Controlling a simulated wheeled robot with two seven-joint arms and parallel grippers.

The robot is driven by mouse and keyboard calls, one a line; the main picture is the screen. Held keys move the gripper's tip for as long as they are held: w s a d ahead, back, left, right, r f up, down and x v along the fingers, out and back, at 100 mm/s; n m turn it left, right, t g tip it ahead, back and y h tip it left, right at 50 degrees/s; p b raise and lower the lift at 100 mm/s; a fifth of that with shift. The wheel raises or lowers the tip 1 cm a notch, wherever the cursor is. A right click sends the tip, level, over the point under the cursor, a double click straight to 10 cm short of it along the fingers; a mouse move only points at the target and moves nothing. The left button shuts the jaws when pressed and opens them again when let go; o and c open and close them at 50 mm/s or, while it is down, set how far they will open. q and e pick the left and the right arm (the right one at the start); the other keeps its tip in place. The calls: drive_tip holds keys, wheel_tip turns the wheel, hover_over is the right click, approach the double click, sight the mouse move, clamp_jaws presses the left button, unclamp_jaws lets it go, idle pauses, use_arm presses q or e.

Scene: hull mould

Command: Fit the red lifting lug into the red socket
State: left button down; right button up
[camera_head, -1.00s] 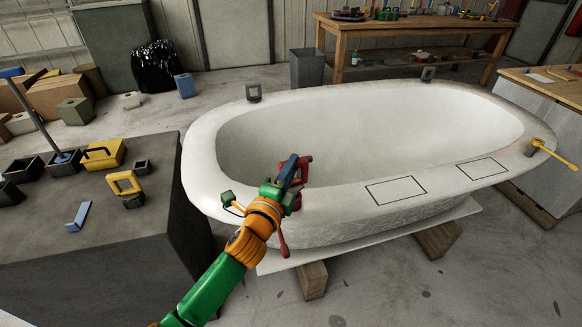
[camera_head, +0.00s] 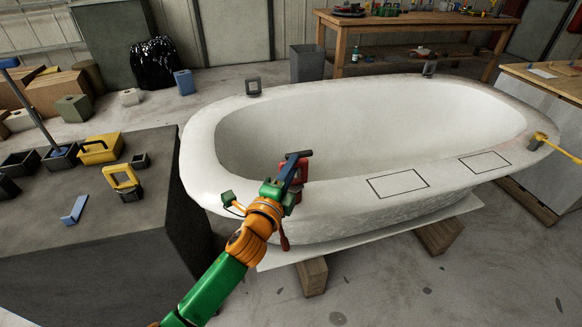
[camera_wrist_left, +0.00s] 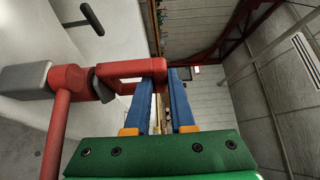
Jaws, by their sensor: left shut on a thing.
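My left gripper (camera_head: 297,168) is at the near left rim of the white tub (camera_head: 230,193). Its blue fingers are shut on the red lifting lug (camera_head: 303,168), a squarish red loop. In the left wrist view the fingers (camera_wrist_left: 172,88) pinch one side of the lug (camera_wrist_left: 135,68). A dark grey part at the lug's other end (camera_wrist_left: 106,97) meets a red fitting (camera_wrist_left: 68,80) with a grey block and a red rod, apparently the red socket. I cannot tell whether the lug is seated. In the head view the gripper mostly hides this fitting; a red handle (camera_head: 284,241) hangs below.
A dark table (camera_head: 100,250) at left carries a yellow lug (camera_head: 122,181), a blue bracket (camera_head: 74,210) and several dark blocks. Grey sockets stand on the tub's far rim. A yellow lever (camera_head: 555,147) sticks out at the right end. Wooden blocks (camera_head: 312,278) support the tub.

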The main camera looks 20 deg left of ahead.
use_arm(q)
drive_tip(key=shift+f+b, duration=0.3)
drive_tip(key=shift+f, duration=0.15)
drive_tip(key=c, duration=0.7)
unclamp_jaws()
drive_tip(key=s, duration=0.7)
drive_tip(key=shift+a, duration=0.15)
